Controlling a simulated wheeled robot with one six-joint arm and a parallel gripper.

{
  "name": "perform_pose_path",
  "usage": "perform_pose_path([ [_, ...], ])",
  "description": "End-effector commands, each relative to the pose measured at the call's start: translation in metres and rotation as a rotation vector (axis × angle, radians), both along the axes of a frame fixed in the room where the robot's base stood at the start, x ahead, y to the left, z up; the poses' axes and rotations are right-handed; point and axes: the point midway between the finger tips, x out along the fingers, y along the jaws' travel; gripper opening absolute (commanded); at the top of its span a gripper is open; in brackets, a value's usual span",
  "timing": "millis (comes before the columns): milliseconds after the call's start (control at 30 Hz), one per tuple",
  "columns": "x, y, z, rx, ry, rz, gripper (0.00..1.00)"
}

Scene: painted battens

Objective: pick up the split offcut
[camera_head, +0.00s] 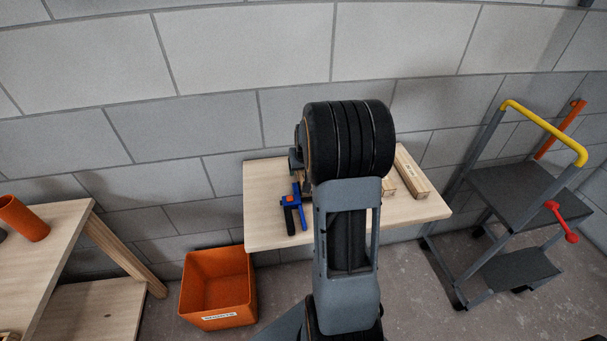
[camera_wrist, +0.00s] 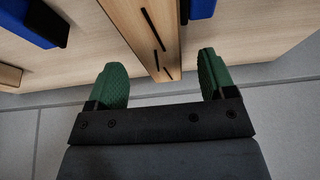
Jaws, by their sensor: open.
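In the wrist view a pale wooden piece with dark slits along its face, which looks like the split offcut (camera_wrist: 146,30), runs from the top edge down to the gap between my fingers. My gripper (camera_wrist: 161,68) is open, with a green pad on each side of the offcut's near end. Bare table shows between each pad and the wood, so neither seems to touch it. How high the fingers are above it I cannot tell. In the head view my arm hides the gripper and I cannot make out the split piece.
The wooden table (camera_head: 266,233) carries a blue clamp (camera_head: 296,207) left of my arm and a labelled batten (camera_head: 411,171) on the right. Another wooden piece (camera_wrist: 8,76) lies left in the wrist view.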

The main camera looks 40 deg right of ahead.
Motion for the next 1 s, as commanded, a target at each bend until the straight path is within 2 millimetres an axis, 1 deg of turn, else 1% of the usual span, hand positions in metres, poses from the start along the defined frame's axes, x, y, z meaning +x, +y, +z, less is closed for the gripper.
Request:
perform_pose_path([
  [100,0.005,-0.002,-0.012,0.0,0.001,0.0,0.77],
  [200,0.007,-0.003,-0.018,0.0,0.001,0.0,0.77],
  [467,0.008,-0.004,-0.019,0.0,-0.001,0.0,0.77],
  [567,0.008,-0.004,-0.019,0.0,-0.001,0.0,0.69],
  [1000,0.008,-0.003,-0.019,0.0,-0.001,0.0,0.27],
])
